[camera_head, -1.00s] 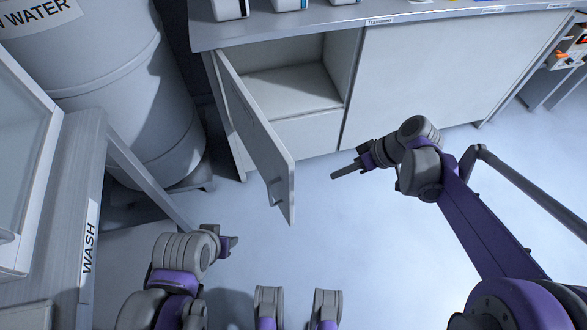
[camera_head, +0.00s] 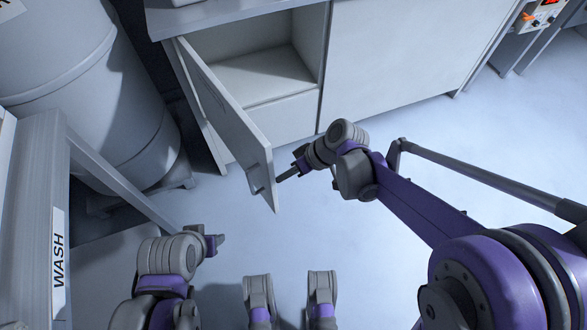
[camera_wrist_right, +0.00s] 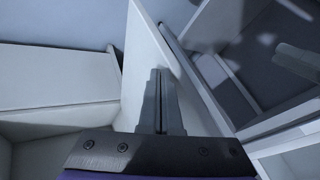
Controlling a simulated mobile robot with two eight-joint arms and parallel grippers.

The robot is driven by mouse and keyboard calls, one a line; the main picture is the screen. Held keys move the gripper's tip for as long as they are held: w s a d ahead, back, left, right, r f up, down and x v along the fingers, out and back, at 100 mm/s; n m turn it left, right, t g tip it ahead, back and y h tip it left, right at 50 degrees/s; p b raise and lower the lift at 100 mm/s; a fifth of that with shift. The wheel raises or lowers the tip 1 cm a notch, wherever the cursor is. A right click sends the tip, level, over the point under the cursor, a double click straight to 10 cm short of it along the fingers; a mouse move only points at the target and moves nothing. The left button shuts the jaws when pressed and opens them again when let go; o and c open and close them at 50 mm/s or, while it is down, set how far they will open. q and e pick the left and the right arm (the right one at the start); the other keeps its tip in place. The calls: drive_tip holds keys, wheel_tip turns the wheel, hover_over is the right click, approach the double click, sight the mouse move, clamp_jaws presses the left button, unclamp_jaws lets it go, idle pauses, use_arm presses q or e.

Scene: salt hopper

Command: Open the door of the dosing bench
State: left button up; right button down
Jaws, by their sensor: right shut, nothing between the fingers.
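The bench door (camera_head: 225,112) is a pale panel hinged at the left of the dosing bench's opening (camera_head: 265,70). It stands well ajar, swung out over the floor, with a small handle (camera_head: 257,189) near its free end. My right gripper (camera_head: 283,177) is shut and empty at the right of the door's free end, fingers pointing at it. In the wrist view the shut fingers (camera_wrist_right: 160,95) lie in front of a pale panel, apparently the door (camera_wrist_right: 143,50); I cannot tell if they touch. My left gripper (camera_head: 220,243) is low at the left, apart from the door; its jaws are unclear.
A large grey barrel (camera_head: 85,90) stands left of the bench. A table labelled WASH (camera_head: 58,265) is at the lower left. A closed bench panel (camera_head: 395,55) is right of the opening. The floor (camera_head: 420,130) in front of it is clear.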

idle(0.3)
use_arm(q)
drive_tip(key=shift+r+p, duration=0.35)
drive_tip(key=shift+r, duration=0.05)
use_arm(e)
drive_tip(key=s+a+m, duration=0.1)
drive_tip(key=s+a, duration=0.5)
drive_tip(key=a, duration=0.5)
drive_tip(key=shift+s+a+t, duration=0.3)
drive_tip(key=shift+a+t, duration=0.05)
drive_tip(key=shift+t, duration=0.05)
use_arm(q)
drive_tip(key=shift+d, duration=0.1)
use_arm(e)
drive_tip(key=shift+d, duration=0.1)
